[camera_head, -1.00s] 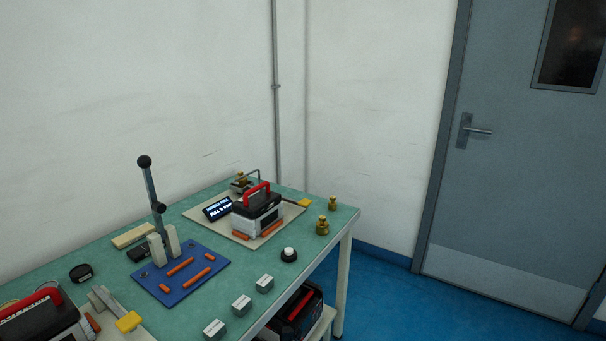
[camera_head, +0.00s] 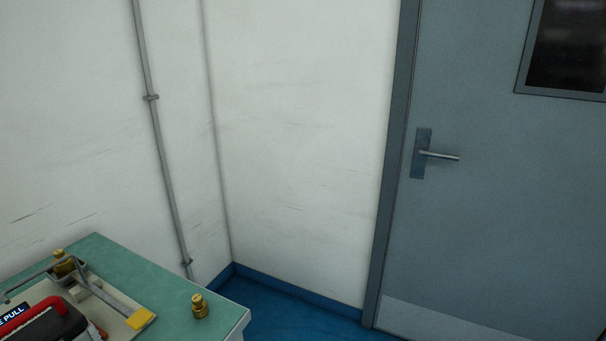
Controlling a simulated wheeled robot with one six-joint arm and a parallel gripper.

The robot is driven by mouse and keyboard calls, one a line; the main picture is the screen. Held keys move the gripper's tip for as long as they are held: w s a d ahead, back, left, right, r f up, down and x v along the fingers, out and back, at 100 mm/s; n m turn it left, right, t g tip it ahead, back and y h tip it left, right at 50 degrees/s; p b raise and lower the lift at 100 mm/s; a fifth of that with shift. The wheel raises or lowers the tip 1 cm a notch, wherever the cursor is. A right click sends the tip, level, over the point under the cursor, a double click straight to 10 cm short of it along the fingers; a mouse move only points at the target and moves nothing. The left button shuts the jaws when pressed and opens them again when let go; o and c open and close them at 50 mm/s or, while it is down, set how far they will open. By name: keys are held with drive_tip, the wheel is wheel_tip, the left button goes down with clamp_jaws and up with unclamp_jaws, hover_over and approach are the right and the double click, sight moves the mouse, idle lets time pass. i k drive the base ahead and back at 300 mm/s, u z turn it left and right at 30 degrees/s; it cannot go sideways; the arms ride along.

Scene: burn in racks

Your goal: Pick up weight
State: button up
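A brass weight (camera_head: 200,307) stands upright on the green tabletop near its right corner, at the lower left of the head view. A second brass weight (camera_head: 63,262) sits in a small holder at the back of the table, beside a metal lever arm with a yellow end (camera_head: 141,319). My gripper is not in view.
The green table (camera_head: 125,267) fills the lower left corner. A black case with a red handle (camera_head: 40,322) is cut off by the lower edge. A grey pipe (camera_head: 160,150) runs down the wall. A closed grey door (camera_head: 480,210) is at the right, with blue floor before it.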

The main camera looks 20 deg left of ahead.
sight(62, 269)
drive_tip(key=i, duration=2.25)
drive_tip(key=u, duration=1.4)
drive_tip(key=i, duration=0.65)
drive_tip(key=u, duration=2.7)
drive_tip(key=i, duration=0.5)
drive_tip(key=z, duration=0.05)
